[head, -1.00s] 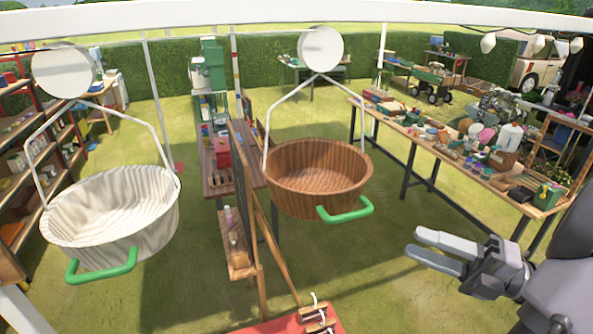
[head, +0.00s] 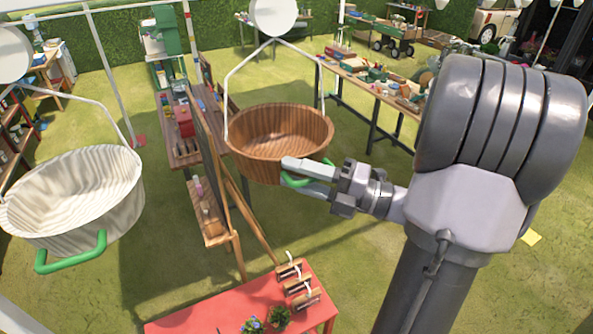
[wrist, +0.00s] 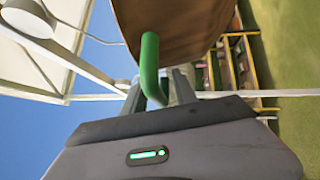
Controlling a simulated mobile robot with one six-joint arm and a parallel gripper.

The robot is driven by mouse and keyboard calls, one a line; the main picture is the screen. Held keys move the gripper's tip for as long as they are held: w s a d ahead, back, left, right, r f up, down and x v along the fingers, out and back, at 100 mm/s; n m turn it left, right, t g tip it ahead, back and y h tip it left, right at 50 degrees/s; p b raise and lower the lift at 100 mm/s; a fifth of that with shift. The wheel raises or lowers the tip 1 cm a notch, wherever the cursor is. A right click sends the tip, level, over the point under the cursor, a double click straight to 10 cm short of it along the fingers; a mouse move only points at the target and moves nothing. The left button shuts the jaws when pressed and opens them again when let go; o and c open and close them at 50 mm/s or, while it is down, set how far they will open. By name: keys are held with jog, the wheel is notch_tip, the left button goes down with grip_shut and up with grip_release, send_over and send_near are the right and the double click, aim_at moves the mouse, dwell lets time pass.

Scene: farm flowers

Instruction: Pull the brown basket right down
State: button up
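The brown basket (head: 262,146) is a round, wood-grained tub hanging level from a white wire frame below a white disc. Its green handle (head: 294,182) sticks out from the front lower side. My gripper (head: 298,178) reaches in from the right, with its two fingers at the handle. In the wrist view, the green handle (wrist: 149,62) passes between the spread fingers, with a gap visible beside it. The brown basket's underside (wrist: 170,25) shows above. The fingers hide part of the handle in the head view.
A white basket (head: 75,190) with a green handle hangs at the left. A red table (head: 215,312) with plants and small wooden items stands in front. A wooden easel (head: 205,150) stands between the baskets, and a long worktable (head: 345,68) stands behind.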

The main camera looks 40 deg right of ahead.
jog(key=shift+c, duration=0.4)
jog(key=shift+d, duration=0.1)
grip_shut()
jog(key=shift+d+r, duration=0.1)
jog(key=shift+r, duration=0.1)
dwell(0.6)
